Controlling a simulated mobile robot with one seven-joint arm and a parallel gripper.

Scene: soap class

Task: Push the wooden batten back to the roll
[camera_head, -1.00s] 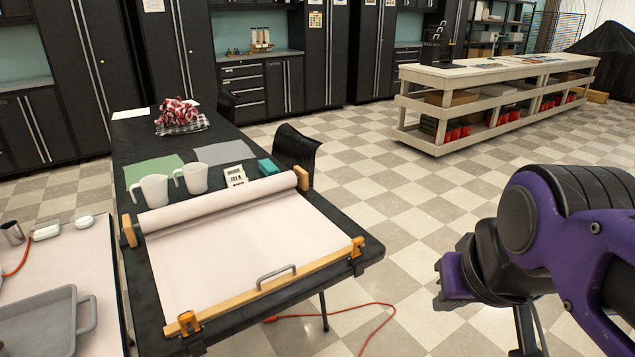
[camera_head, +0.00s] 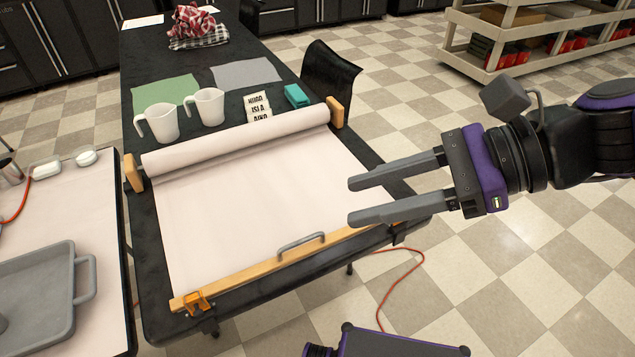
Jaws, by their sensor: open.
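The wooden batten (camera_head: 240,283) lies across the near edge of the black table, on the front end of the pale paper sheet. A grey bar handle (camera_head: 301,242) stands on it near its middle. The paper roll (camera_head: 240,140) lies at the far side of the sheet between two wooden end blocks. My gripper (camera_head: 350,201) is open and empty, its two grey fingers pointing left, in front of the batten's right part in the picture, right of the handle.
Two white jugs (camera_head: 183,113), a lettered card (camera_head: 260,107) and a teal block (camera_head: 297,95) stand behind the roll. A second table with a grey tray (camera_head: 36,295) is at left. A black chair (camera_head: 331,72) is behind right. An orange cable (camera_head: 403,278) lies on the floor.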

